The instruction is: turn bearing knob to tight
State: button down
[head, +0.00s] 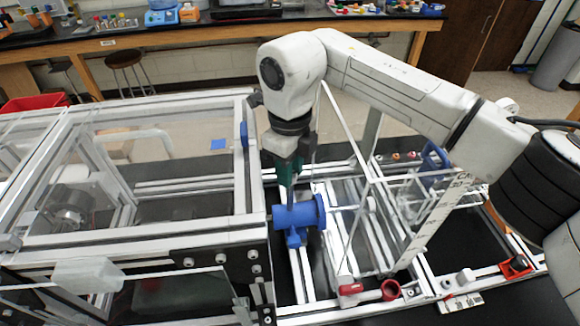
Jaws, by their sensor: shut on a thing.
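A blue bearing knob (300,215) with a round flange at its right end sits on the extrusion frame, just right of the large clear-panelled enclosure. My gripper (290,198) points down onto it from above. Its dark green and grey fingers are shut on the top of the blue part. The fingertips are small in this view, so the exact contact on the knob is hard to see. I see no readable mark of the knob's tight position.
The enclosure (150,236) of silver extrusions and clear panels stands close on the left. Clear angled panels (350,225) and rails stand close on the right. A red ring (390,290) and a red part (350,289) lie on the front rail. A lab bench stands behind.

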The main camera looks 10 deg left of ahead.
jog(key=shift+m, duration=0.5)
jog(key=c, duration=0.9)
grip_release()
jog(key=shift+o, duration=0.2)
jog(key=shift+r, duration=0.1)
notch_tip(320, 180, up, 11)
jog(key=b, duration=0.3)
jog(key=shift+f, duration=0.2)
